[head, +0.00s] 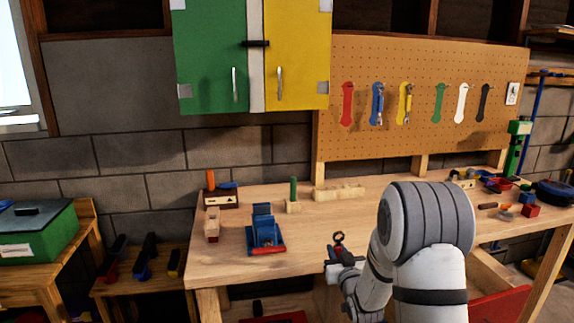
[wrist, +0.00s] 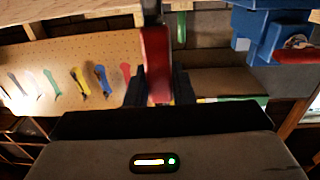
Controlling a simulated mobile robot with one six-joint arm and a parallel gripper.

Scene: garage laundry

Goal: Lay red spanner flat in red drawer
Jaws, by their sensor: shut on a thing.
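My gripper (head: 345,262) is shut on the red spanner and holds it above the front edge of the workbench, left of my arm. In the wrist view the spanner's red handle (wrist: 156,62) stands between the two dark fingers (wrist: 159,92). In the head view a dark ring end (head: 339,238) sticks up over the gripper; most of the spanner is hidden. A red surface (head: 500,306) shows under the bench at the right, and a red edge (head: 275,318) shows at the bottom, left of my arm.
The pegboard (head: 420,70) has several coloured outlines; blue and yellow hold spanners. A green box (head: 35,230) stands at left.

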